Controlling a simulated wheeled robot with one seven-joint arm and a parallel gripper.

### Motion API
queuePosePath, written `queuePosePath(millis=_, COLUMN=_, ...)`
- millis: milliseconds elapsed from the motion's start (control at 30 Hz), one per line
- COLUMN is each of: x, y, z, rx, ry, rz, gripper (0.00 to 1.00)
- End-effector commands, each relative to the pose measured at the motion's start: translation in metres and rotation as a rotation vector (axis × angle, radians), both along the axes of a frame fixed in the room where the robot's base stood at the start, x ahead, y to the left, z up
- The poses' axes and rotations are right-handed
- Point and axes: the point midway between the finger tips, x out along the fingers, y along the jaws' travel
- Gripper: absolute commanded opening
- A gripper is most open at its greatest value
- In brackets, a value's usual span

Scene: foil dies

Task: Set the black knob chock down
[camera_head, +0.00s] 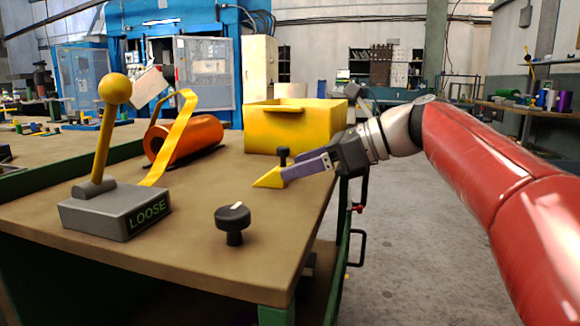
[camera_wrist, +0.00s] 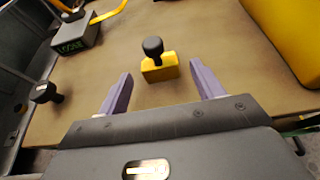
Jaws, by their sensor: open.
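The black knob chock is a yellow wedge (camera_head: 269,178) with a black knob (camera_head: 284,152) on top. My gripper (camera_head: 290,172) has purple fingers and comes in from the right, close to the chock. In the wrist view my gripper (camera_wrist: 161,78) is open, with a gap on each side of the chock. The head view partly hides the chock's right side behind a finger.
A grey lever box marked LOOSE (camera_head: 115,216) stands at the front left. A black dial knob (camera_head: 233,220) stands near the front edge. An orange roll (camera_head: 185,140) with a yellow strap lies behind. A yellow bin (camera_head: 294,124) stands at the back. Bare bench top (camera_head: 185,215) lies between them.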

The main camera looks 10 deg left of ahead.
Motion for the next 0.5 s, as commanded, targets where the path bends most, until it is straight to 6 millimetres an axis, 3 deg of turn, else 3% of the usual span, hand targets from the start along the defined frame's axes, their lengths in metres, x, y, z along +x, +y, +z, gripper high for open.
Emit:
queuePosePath(millis=100, x=-0.002, y=-0.027, z=0.014, rx=0.001, ry=-0.002, rz=-0.005, gripper=0.67)
queuePosePath(millis=300, x=-0.005, y=-0.062, z=0.029, rx=0.0, ry=-0.002, rz=-0.004, gripper=0.67)
queuePosePath(millis=500, x=-0.007, y=-0.08, z=0.035, rx=0.001, ry=-0.001, rz=0.0, gripper=0.67)
